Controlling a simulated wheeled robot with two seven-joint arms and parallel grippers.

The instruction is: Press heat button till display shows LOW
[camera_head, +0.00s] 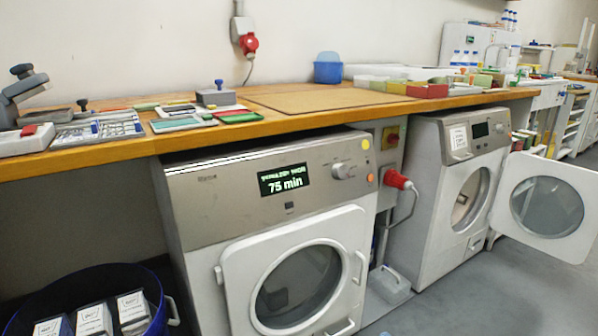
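A silver-fronted machine (215,205) with a round door stands under the wooden counter. Its display (284,179) is lit and reads "75 min", with a smaller line above that I cannot read clearly. A small dark button (289,207) sits below the display. A knob (341,171) is to the right of the display, with a yellow round spot (365,144) and an orange round spot (370,177) at the panel's right edge. I cannot tell which control is the heat button. Neither gripper is in view.
A second machine (432,190) stands to the right with its round door (541,205) swung open. A blue tub (160,318) with white packs is at lower left. Trays, stamps and boxes lie on the counter (310,118). The floor at right is clear.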

